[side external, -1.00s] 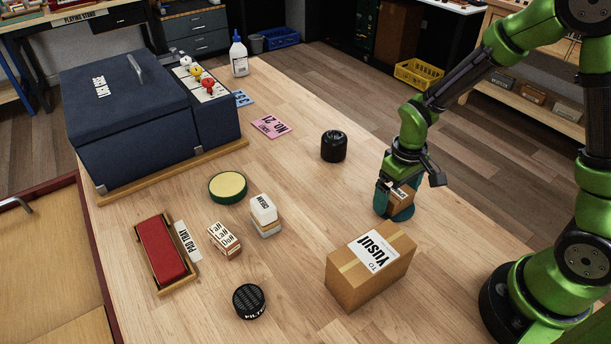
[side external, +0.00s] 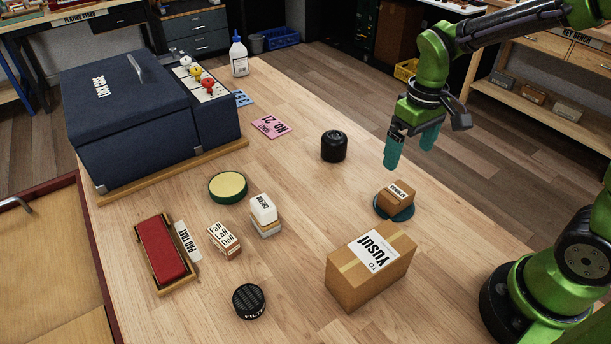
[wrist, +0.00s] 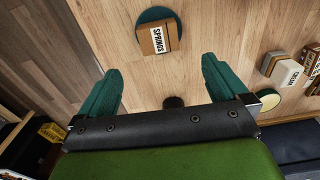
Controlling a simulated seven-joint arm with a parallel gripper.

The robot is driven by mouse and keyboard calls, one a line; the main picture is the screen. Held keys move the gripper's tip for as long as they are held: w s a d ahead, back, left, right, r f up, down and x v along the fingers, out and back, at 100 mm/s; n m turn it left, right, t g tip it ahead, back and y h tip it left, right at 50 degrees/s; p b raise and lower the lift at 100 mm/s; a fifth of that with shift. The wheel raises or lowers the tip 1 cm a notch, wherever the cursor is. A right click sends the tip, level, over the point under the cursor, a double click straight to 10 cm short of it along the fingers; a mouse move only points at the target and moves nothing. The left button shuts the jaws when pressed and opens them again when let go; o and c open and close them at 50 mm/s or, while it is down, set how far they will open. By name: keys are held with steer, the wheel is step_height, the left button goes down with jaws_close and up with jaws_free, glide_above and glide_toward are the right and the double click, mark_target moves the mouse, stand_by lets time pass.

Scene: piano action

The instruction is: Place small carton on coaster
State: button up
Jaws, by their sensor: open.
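The small carton (side external: 396,195) is a brown box with a white label. It rests on the dark teal round coaster (side external: 408,213) at the right of the table. The wrist view shows the carton (wrist: 158,40), its label reading SPRINGS, with the coaster (wrist: 146,16) visible around it. My gripper (side external: 409,157) is open and empty above the carton, clear of it. In the wrist view its two teal fingers (wrist: 158,88) are spread wide with nothing between them.
A larger carton (side external: 368,270) marked YUSUI stands in front of the coaster. A black round object (side external: 334,146) stands behind it to the left. A cream box (side external: 263,210), green tin (side external: 228,187) and red-pad tray (side external: 163,252) are farther left.

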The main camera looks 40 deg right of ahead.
steer(key=s+a+r+m+t+y, duration=0.1)
steer(key=s+a+r+m+t, duration=0.1)
steer(key=s+r+t, duration=0.4)
steer(key=shift+s+a+r+m+t+y, duration=0.4)
steer(key=shift+s+r+m, duration=0.5)
steer(key=shift+s+r, duration=0.95)
